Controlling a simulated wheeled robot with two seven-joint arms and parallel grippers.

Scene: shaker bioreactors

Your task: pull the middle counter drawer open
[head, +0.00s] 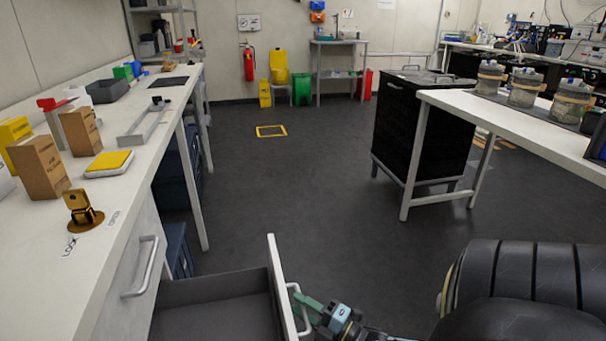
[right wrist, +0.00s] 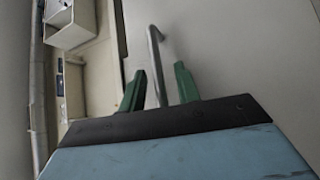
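A counter drawer (head: 215,291) stands pulled far out from the left counter, at the bottom of the head view. Its grey inside looks empty. Its front panel (head: 274,285) carries a bar handle (head: 299,308) on the outer side. My right gripper (head: 307,308) is at this handle, coming from the right. In the right wrist view the handle (right wrist: 155,58) passes between its two green fingers (right wrist: 160,88), with a visible gap on each side. The fingers look open around the bar. My left gripper is in no view.
The left counter (head: 112,200) has a closed front with a bar handle (head: 143,267). A brass lock piece (head: 82,209) and cardboard boxes (head: 40,167) stand on top. A black cabinet (head: 411,125) and white table (head: 520,128) are at right. The floor between is clear.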

